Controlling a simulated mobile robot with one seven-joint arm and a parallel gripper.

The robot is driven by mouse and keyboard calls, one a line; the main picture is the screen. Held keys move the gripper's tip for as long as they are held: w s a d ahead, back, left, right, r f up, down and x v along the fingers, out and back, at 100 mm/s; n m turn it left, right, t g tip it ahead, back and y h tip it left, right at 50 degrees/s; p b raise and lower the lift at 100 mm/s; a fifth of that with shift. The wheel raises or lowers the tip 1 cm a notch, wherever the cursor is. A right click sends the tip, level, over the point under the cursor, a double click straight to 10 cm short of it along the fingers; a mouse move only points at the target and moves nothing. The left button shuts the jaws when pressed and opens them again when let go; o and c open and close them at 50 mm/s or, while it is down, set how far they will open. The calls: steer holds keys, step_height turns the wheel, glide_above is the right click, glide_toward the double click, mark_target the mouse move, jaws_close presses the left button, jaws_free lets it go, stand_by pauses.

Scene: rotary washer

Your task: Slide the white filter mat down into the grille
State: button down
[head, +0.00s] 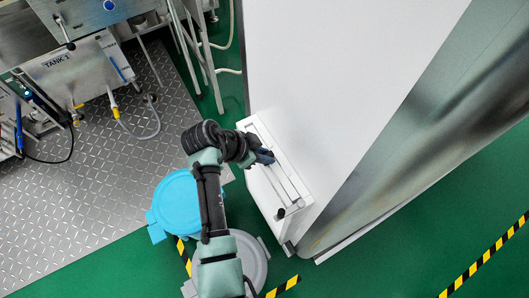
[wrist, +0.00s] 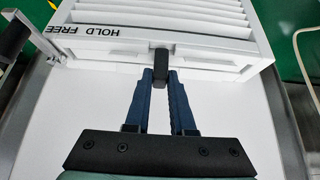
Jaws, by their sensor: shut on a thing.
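The grille (wrist: 170,20) is a white louvred box on the side of a tall white cabinet, with "HOLD FREE" lettered along its edge. It also shows in the head view (head: 266,192). My gripper (wrist: 161,77) has its blue fingers closed on a dark tab (wrist: 161,60) at the grille's open edge. The gripper also shows above the box in the head view (head: 264,157). A white strip beside the tab appears to be the filter mat's edge (wrist: 112,57), lying within the slot. How deep the mat sits is hidden.
The white cabinet wall (head: 335,70) rises right beside the gripper. A dark knob (head: 281,213) stands at the box's near end. A blue-lidded drum (head: 176,204) and a grey drum (head: 252,258) stand below the arm. Tank equipment (head: 70,65) is at left.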

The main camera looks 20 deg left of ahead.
steer(key=shift+f, duration=0.15)
steer(key=c, duration=0.7)
jaws_free()
steer(key=p+v, duration=0.1)
steer(key=v, duration=1.2)
